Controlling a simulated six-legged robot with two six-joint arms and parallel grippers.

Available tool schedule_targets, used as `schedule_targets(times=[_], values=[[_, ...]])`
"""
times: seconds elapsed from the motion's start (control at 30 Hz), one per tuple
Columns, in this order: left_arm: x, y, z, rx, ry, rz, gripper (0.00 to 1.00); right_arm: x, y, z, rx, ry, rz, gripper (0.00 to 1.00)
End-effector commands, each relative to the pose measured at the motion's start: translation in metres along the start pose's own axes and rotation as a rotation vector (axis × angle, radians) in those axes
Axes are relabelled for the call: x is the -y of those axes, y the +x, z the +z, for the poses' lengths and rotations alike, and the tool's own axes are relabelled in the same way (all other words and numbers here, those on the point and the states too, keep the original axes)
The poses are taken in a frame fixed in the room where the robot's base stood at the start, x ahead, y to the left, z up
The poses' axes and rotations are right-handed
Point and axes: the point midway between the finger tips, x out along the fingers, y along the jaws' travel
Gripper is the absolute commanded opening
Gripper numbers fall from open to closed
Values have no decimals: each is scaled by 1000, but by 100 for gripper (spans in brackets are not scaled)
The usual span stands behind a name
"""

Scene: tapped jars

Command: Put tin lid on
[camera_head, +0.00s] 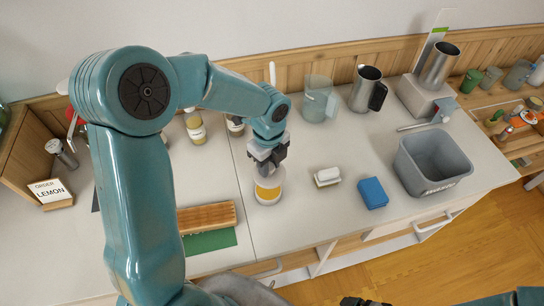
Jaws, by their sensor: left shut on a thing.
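A small pale round tin (268,196) with a yellow band stands on the grey worktop near the middle of the view. My left gripper (268,168) points down right over its top. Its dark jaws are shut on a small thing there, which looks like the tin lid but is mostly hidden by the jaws. I cannot tell whether the lid touches the tin's rim. A dark piece at the bottom edge (362,301) seems to be my right gripper, cut off by the frame, so its jaws are unclear.
A white-topped block (327,177) and a blue sponge (372,193) lie right of the tin, before a grey bin (432,165). A wooden block (207,216) lies left. Glass (316,100) and metal (364,90) jugs stand behind. An order card reading LEMON (51,192) stands far left.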

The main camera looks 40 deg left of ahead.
Motion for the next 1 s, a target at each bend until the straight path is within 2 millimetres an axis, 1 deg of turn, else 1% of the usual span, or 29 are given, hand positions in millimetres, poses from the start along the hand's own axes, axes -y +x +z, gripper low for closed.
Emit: schedule_targets(times=[0.27,0.47,1.0], values=[[-5,0,-1,0,4,-3,0,0,0,0,0,0,0,100],[-6,6,-1,0,3,-3,0,-2,5,0,0,0,0,100],[-3,43,-1,0,2,-2,0,-11,31,-1,0,0,0,100]])
